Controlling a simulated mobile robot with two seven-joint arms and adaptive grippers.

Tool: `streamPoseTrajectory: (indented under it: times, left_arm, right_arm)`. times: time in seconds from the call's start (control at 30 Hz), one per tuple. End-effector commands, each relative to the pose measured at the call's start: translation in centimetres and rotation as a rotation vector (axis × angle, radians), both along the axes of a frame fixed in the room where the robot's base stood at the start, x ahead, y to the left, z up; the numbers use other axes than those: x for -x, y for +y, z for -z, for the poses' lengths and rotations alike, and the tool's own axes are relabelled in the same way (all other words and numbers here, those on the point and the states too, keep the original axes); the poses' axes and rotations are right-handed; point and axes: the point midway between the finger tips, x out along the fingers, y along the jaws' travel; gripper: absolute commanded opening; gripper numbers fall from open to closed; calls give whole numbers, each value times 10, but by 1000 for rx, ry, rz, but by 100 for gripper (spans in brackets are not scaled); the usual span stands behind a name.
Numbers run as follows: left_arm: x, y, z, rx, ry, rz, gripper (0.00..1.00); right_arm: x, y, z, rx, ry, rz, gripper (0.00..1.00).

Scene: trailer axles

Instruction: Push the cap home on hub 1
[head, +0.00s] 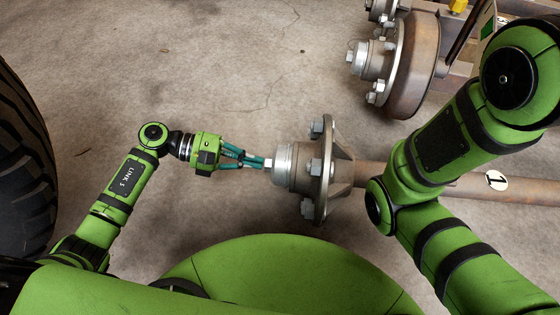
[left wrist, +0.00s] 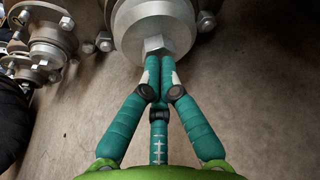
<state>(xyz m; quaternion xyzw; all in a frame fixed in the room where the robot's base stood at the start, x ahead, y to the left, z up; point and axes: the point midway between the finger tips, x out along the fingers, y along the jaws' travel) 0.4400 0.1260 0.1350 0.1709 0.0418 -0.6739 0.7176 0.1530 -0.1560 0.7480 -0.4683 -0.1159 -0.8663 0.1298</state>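Hub 1 (head: 326,170) is a rusty flanged hub with studs, on an axle (head: 455,183) marked 1. The silver cap (head: 285,165) sits on its left end, with a hex boss at its centre. The cap also shows at the top of the left wrist view (left wrist: 128,25), with the hex boss (left wrist: 154,46) facing me. My left gripper (head: 264,162) is shut, its teal fingers drawn together, with the tips at the hex boss. Whether they touch it is hard to tell. How deep the cap sits is not clear. My right gripper is out of view.
Another hub with a rusty drum (head: 415,65) stands at the top right. More hubs (left wrist: 50,40) show at the left of the wrist view. A black tyre (head: 22,165) is at the left edge. The concrete floor between is clear.

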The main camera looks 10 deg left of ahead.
Motion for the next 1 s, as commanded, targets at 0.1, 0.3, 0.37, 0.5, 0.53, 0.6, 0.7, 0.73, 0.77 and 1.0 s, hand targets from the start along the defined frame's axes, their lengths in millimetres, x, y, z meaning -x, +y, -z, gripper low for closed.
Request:
streamPoseTrajectory:
  times: [0.1,0.3,0.37,0.5,0.53,0.6,0.7,0.73,0.77,1.0]
  left_arm:
    - [0,0,0,0,0,0,0]
    - [0,0,0,0,0,0,0]
    - [0,0,0,0,0,0,0]
    - [0,0,0,0,0,0,0]
    - [0,0,0,0,0,0,0]
    - [0,0,0,0,0,0,0]
    - [0,-1,0,0,0,0,0]
    - [0,-1,0,0,0,0,0]
    - [0,-2,0,0,0,1,0]
    - [0,-6,0,0,0,1,0]
  right_arm:
    - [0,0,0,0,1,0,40]
    - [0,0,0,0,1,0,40]
    - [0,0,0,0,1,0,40]
    - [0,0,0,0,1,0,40]
    - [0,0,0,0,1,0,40]
    - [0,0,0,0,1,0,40]
    - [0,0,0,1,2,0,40]
    - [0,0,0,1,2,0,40]
    - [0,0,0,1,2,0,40]
    - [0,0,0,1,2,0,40]
